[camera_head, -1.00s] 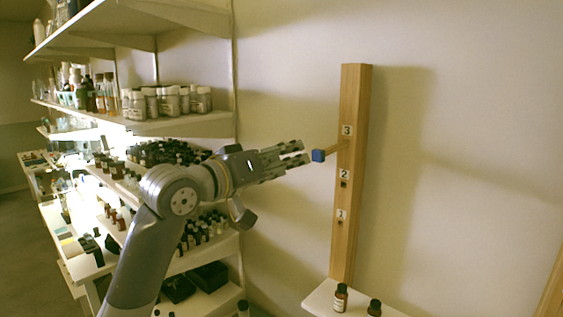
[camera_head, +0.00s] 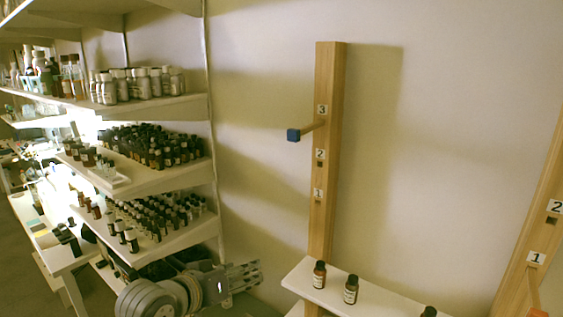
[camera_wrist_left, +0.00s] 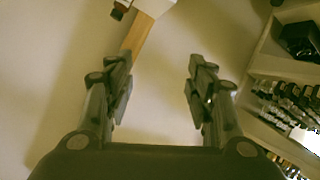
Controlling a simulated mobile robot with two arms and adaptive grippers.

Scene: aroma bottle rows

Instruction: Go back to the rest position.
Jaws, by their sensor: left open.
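My left gripper (camera_head: 243,276) is low in the head view, in front of the lower shelves and left of the small white shelf. In the left wrist view its two fingers (camera_wrist_left: 160,85) are apart with nothing between them. A blue-tipped peg (camera_head: 294,135) sticks out of the wooden post (camera_head: 323,220) beside label 3, and the gripper is well below and left of it. The holes by labels 2 and 1 on this post show no peg. My right gripper is not in view.
Shelves (camera_head: 160,181) with many bottles line the left wall. A small white shelf (camera_head: 335,286) holds a few dark bottles (camera_head: 351,290). A second wooden post (camera_head: 533,215) stands at the right with an orange-tipped peg (camera_head: 537,313). The wall between the posts is clear.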

